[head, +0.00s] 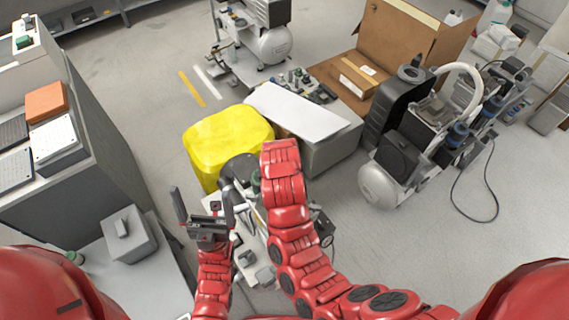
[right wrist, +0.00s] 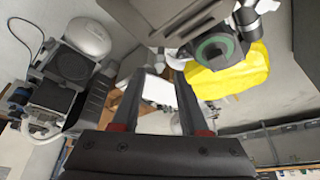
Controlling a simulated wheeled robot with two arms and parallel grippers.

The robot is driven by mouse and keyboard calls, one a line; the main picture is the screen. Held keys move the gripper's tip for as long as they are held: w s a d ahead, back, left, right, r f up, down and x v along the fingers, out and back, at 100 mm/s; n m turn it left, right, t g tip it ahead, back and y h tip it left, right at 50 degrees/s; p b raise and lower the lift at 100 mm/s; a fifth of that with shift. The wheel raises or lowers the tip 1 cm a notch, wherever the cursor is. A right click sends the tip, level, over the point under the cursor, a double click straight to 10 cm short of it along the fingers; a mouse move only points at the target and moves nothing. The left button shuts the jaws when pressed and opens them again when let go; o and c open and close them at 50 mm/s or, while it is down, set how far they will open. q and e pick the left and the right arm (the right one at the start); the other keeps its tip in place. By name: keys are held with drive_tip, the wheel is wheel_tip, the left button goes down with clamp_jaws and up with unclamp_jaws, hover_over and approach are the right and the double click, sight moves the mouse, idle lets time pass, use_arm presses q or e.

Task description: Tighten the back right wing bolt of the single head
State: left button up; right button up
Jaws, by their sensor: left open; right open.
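A compressor unit with a dark round part (head: 240,170) stands in front of me in the head view, largely covered by my right arm. In the right wrist view a grey metal part with a dark green round face (right wrist: 213,48) shows at the top, beyond the fingers. I cannot make out the back right wing bolt in either view. My left gripper (head: 203,192) is open and empty, pointing up, left of this unit. My right gripper (right wrist: 160,80) is open with nothing between its fingers; in the head view my own arm hides its fingers.
A yellow container (head: 225,140) stands just behind the unit. A grey box with a white top (head: 300,112), an open cardboard box (head: 385,50) and a black-and-white compressor (head: 405,150) stand beyond. A grey cabinet (head: 75,165) is at left.

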drive_tip(key=d+p+v, duration=0.1)
drive_tip(key=p+v, duration=0.3)
drive_tip(key=v, duration=0.9)
drive_tip(key=shift+a, duration=0.5)
drive_tip(key=shift+w, duration=0.1)
